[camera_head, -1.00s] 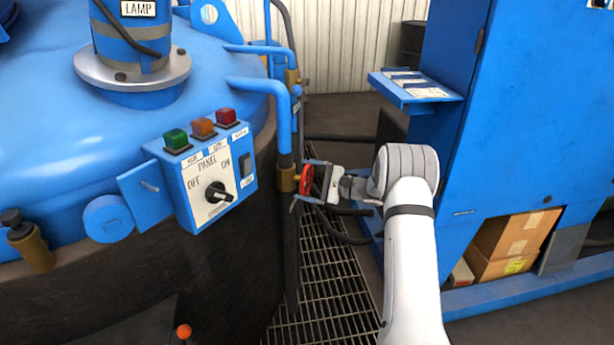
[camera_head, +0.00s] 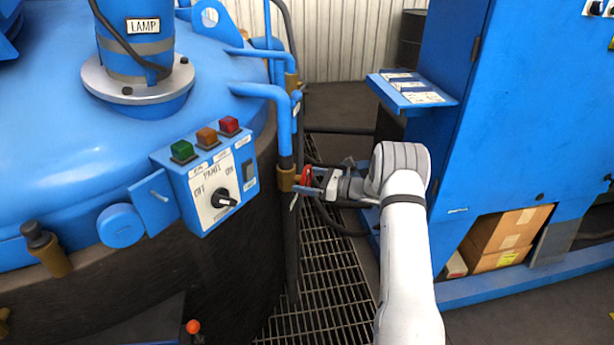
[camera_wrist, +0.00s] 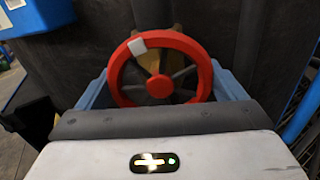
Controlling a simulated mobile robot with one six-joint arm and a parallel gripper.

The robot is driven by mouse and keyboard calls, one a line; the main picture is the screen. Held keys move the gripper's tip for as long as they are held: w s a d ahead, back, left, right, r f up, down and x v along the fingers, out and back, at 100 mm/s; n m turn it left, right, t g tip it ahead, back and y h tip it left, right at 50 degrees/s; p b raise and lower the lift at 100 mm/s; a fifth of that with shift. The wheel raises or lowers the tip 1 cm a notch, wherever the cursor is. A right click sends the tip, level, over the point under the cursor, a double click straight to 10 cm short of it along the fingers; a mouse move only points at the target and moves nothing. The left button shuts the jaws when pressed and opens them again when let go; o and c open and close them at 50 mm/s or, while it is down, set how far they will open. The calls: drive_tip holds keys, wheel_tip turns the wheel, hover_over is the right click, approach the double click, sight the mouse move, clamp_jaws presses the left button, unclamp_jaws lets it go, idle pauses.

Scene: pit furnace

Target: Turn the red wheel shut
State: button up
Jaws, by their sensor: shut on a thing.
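The red wheel (camera_wrist: 160,86) faces the wrist camera, with a red hub, dark spokes and a pale mark at the upper left of its rim. In the head view the wheel (camera_head: 306,176) shows edge-on at a brass valve (camera_head: 286,179) on a blue pipe. My gripper (camera_head: 316,182) reaches the wheel from the right. In the wrist view its blue fingers lie at the left and right of the rim, shut on the wheel. The wheel's lower edge is close to the gripper body, and the finger contacts are partly hidden.
The furnace's control box (camera_head: 212,185) with a black knob and coloured lamps stands left of the valve. A blue cabinet (camera_head: 500,130) with a small shelf (camera_head: 412,92) stands at right. Floor grating (camera_head: 318,270) lies below, between furnace and cabinet. Dark hoses hang near the wheel.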

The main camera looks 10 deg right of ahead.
drive_tip(key=shift+m+p, duration=0.55)
drive_tip(key=shift+m, duration=1.15)
drive_tip(key=o, duration=0.7)
drive_tip(key=v, duration=0.7)
drive_tip(key=shift+s+d, duration=0.2)
drive_tip(key=shift+d, duration=0.15)
